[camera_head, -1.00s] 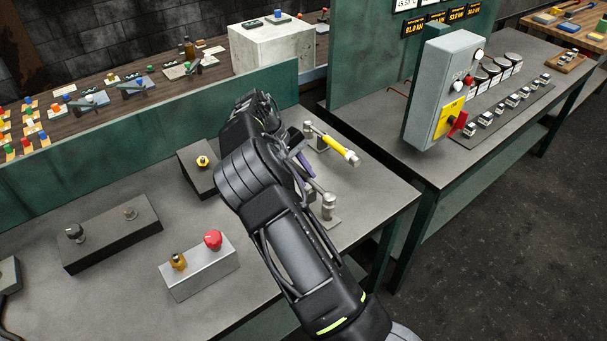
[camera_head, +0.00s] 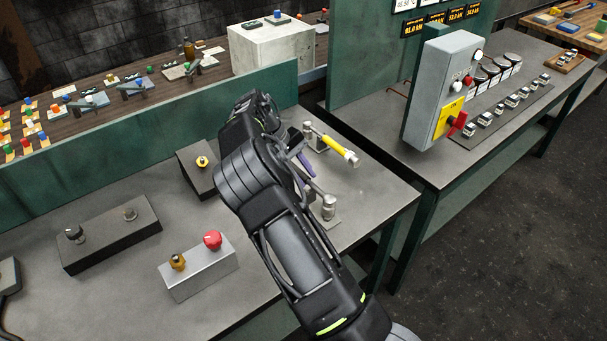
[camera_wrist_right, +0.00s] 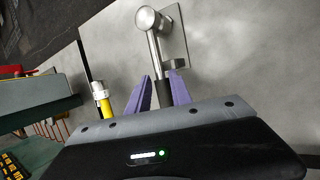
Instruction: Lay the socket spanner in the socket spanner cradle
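A metal bar with a round head, which looks like the socket spanner (camera_wrist_right: 152,45), lies over a small metal plate. The plate and its short post (camera_wrist_right: 178,64) look like the cradle (camera_wrist_right: 175,30); its round-topped end also shows in the head view (camera_head: 329,207). My right gripper (camera_wrist_right: 160,78) has its purple fingers on either side of the bar, with a visible gap between them. In the head view one purple finger (camera_head: 306,166) shows beside my arm, which hides most of the bar. Whether the fingers touch the bar is unclear. My left gripper is out of view.
A yellow-handled tool (camera_head: 338,147) rests by a metal post behind the gripper. A dark block with a brass nut (camera_head: 202,162) and a grey block with a red knob (camera_head: 212,240) stand left of my arm. A grey switch box (camera_head: 440,95) stands on the right bench.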

